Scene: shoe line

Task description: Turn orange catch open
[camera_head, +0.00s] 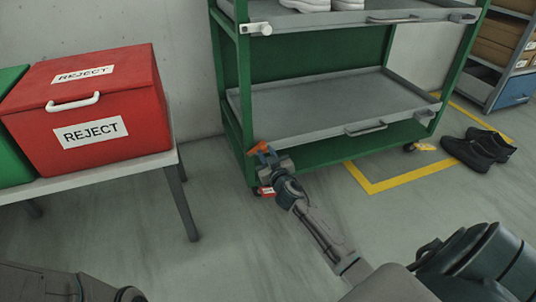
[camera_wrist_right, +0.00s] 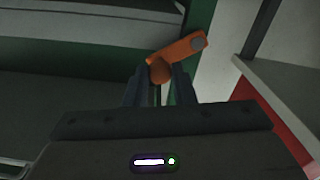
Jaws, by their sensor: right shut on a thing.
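The orange catch (camera_head: 259,147) is at the lower left front corner of the green cart (camera_head: 226,75), beside its post. In the right wrist view the catch (camera_wrist_right: 186,46) is a short bar slanting up to the right, with a grey disc at its far end and a round orange knob (camera_wrist_right: 160,72) at its near end. My right gripper (camera_head: 270,158) has reached the catch, and in the wrist view its two fingers (camera_wrist_right: 159,85) are shut on the knob. My left gripper is not in view.
Black shoes (camera_head: 475,150) sit on the floor at right. The lower grey shelf (camera_head: 310,105) is empty. A red tag (camera_head: 266,191) shows low by the cart's corner.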

